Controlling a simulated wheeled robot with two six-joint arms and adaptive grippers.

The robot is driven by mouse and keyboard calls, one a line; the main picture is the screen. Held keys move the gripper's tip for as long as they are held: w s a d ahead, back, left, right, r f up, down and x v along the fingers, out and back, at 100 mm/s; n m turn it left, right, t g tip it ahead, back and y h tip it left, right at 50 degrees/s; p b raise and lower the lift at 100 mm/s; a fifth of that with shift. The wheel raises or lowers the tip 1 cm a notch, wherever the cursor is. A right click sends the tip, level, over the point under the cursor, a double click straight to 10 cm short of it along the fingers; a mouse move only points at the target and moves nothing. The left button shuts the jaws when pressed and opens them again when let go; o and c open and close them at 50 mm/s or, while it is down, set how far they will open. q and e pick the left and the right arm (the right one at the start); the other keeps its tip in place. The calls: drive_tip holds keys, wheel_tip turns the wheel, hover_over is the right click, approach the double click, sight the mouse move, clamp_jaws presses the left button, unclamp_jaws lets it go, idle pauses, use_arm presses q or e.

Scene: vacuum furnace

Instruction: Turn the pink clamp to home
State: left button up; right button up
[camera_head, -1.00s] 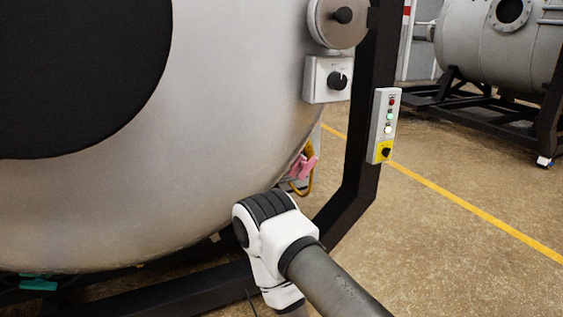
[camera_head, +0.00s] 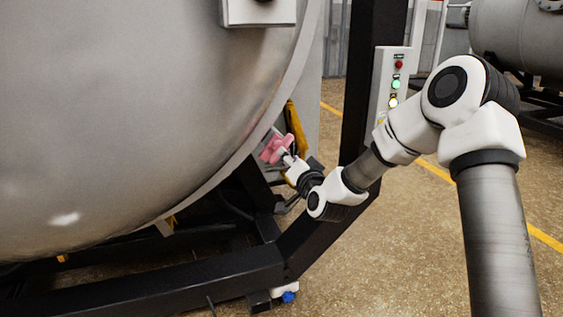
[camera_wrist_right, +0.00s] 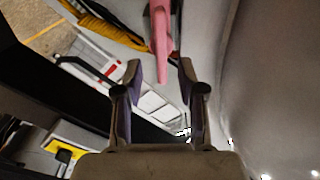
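The pink clamp (camera_head: 276,148) sits at the lower right edge of the large grey vessel (camera_head: 130,110) in the head view. In the right wrist view the pink clamp (camera_wrist_right: 160,35) hangs from the top edge as a long narrow piece. My right gripper (camera_head: 289,160) is close beside the clamp, and its fingers are small there. In the right wrist view my right gripper (camera_wrist_right: 160,74) is open, and the clamp's lower end shows in the gap between its fingertips. I see no contact, and the depth between them is unclear. My left gripper is not in view.
A black frame (camera_head: 235,268) runs below and right of the vessel. A control box (camera_head: 386,85) with lit buttons is on the upright, partly behind my right arm. A yellow hose (camera_head: 295,125) hangs right beside the clamp. Open floor lies at the right.

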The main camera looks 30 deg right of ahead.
sight(276, 149)
drive_tip(key=b+x, duration=0.1)
drive_tip(key=x, duration=0.5)
drive_tip(key=shift+a+f+b, duration=0.15)
drive_tip(key=shift+b, duration=0.2)
drive_tip(key=shift+w, duration=0.3)
clamp_jaws()
